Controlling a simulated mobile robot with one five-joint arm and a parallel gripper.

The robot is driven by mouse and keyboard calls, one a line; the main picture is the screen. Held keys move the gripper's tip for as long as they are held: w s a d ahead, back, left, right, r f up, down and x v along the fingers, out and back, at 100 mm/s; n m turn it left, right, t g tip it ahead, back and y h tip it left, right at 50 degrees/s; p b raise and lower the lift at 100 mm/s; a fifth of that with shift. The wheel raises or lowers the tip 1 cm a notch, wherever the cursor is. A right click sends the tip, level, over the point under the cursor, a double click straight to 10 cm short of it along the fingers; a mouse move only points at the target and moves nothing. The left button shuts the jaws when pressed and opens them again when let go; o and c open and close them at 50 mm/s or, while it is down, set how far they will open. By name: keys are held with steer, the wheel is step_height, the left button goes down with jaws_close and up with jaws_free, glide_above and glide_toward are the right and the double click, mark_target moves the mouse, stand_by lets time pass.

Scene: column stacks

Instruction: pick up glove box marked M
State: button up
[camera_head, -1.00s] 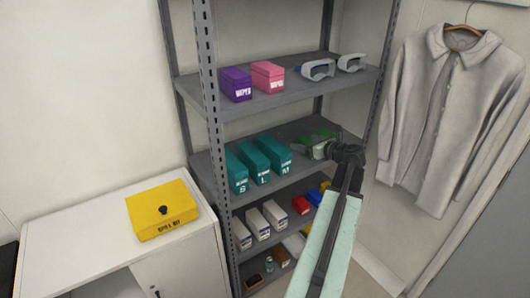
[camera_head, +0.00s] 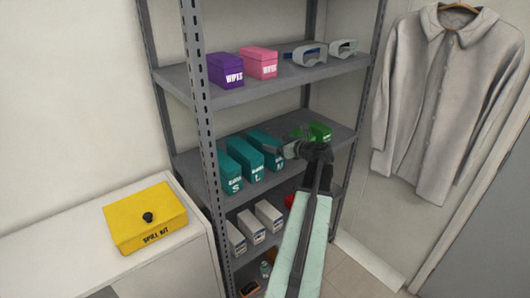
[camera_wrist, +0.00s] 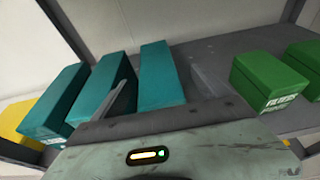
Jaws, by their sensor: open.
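Three teal glove boxes stand in a row on the middle shelf, marked S (camera_head: 229,166), L (camera_head: 243,157) and M from left to right. The box marked M (camera_head: 263,142) is the rightmost; its lower front is partly hidden by my gripper. It also shows in the wrist view (camera_wrist: 158,68). My gripper (camera_head: 286,146) is open and empty at the front right of the M box. In the wrist view its fingers (camera_wrist: 160,78) appear on either side of the M box, the left one overlapping the L box (camera_wrist: 108,80). Contact cannot be told.
Green filter boxes (camera_wrist: 268,82) stand right of the M box, with a bare strip of shelf (camera_wrist: 215,55) between. Wipes boxes (camera_head: 226,70) and goggles (camera_head: 305,54) sit on the shelf above. A post (camera_head: 197,120) stands at the left front. White boxes (camera_head: 250,226) are below.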

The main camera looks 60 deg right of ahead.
mark_target(273, 143)
steer(key=b+x, duration=0.1)
steer(key=x, duration=0.4)
steer(key=shift+w+a+f, duration=0.1)
steer(key=shift+w, duration=0.1)
steer(key=shift+c, duration=0.4)
jaws_close()
